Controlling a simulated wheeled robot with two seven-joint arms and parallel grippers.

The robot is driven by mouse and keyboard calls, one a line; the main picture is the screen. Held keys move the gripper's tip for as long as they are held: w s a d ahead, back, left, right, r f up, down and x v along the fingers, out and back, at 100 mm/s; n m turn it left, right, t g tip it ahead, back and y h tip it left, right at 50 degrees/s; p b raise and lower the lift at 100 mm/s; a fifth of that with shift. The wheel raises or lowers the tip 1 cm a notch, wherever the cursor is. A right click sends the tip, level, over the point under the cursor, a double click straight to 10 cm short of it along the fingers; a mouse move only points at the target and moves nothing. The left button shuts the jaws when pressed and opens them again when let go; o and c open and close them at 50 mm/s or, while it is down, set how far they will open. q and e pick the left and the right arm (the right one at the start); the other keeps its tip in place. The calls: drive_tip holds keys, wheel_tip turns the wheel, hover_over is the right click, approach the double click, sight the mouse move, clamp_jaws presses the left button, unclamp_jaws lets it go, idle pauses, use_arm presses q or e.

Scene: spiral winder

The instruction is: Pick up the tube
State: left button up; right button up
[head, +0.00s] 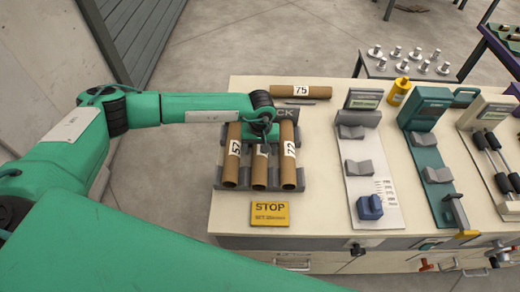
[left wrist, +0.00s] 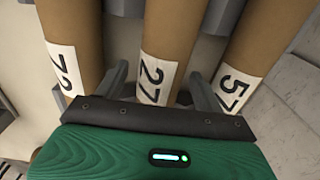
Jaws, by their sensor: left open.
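Three brown cardboard tubes lie side by side in a grey rack (head: 220,184): tube 57 (head: 231,170), tube 27 (head: 259,174) and tube 72 (head: 289,168). My left gripper (head: 262,142) is open over the middle tube, 27, and hides part of it. In the left wrist view, the fingers of my left gripper (left wrist: 160,88) are on either side of tube 27 (left wrist: 158,70), with tube 72 (left wrist: 70,50) to the left and tube 57 (left wrist: 240,65) to the right. I cannot tell whether the fingers touch it. A fourth tube, 75 (head: 285,91), lies behind the rack. My right gripper is not in view.
A yellow STOP sign (head: 269,214) lies in front of the rack. To the right stand several devices, including a white one (head: 368,180) and a green one (head: 430,165), and a yellow weight-like object (head: 398,91). Another table (head: 370,68) with metal pieces stands behind.

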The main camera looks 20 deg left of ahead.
use_arm(q)
drive_tip(key=c, duration=1.1)
